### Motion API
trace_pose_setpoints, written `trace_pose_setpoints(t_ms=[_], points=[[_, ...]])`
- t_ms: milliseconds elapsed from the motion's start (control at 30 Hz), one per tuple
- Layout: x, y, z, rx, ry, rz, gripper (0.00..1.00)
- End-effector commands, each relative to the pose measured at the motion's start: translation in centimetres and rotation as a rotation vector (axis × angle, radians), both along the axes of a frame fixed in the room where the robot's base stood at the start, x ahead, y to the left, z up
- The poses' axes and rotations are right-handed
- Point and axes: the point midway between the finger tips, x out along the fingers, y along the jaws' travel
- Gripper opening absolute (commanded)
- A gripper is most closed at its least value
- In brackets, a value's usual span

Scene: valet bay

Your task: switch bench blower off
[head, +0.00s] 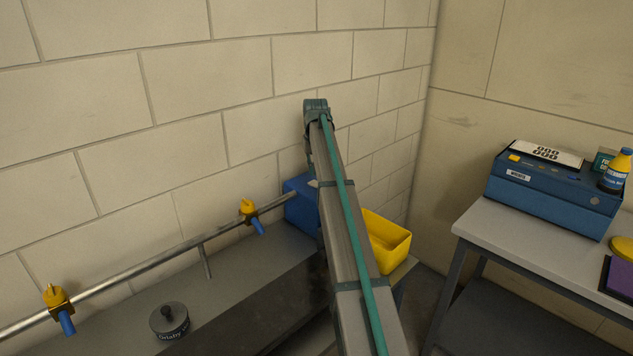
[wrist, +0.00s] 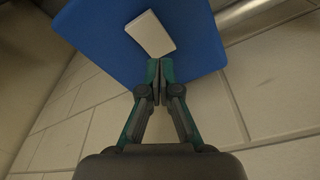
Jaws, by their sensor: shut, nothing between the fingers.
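A blue box (head: 300,207), which looks like the bench blower, sits against the wall at the end of a metal pipe. My arm hides its right part. The wrist view shows a blue face (wrist: 205,50) with a pale, tilted rectangular piece (wrist: 150,33), perhaps its switch. My gripper (wrist: 154,68) is shut and empty. Its fingertips are in front of the blue face, just below the pale piece in the picture. I cannot tell whether they touch the face. In the head view my gripper is hidden behind my arm.
The metal pipe (head: 150,262) runs along the wall with yellow-and-blue valves (head: 250,214). A dark round tin (head: 169,320) stands on the grey bench. A yellow bin (head: 388,240) is right of my arm. A table (head: 490,226) at right holds a blue machine (head: 540,199) and a bottle (head: 616,170).

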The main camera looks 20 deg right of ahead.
Motion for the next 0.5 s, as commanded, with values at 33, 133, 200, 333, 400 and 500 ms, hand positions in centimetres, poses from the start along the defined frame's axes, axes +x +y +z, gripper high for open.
trace_pose_setpoints(t_ms=[33, 133, 200, 333, 400, 500], points=[[0.0, 0.0, 0.6, 0.0, 0.0, 0.0, 0.0], [0.0, 0.0, 1.4, 0.0, 0.0, 0.0, 0.0], [0.0, 0.0, 1.9, 0.0, 0.0, 0.0, 0.0], [0.0, 0.0, 2.8, 0.0, -0.001, 0.0, 0.0], [0.0, 0.0, 3.3, 0.0, -0.001, 0.0, 0.0], [0.0, 0.0, 3.9, 0.0, -0.001, 0.0, 0.0]])
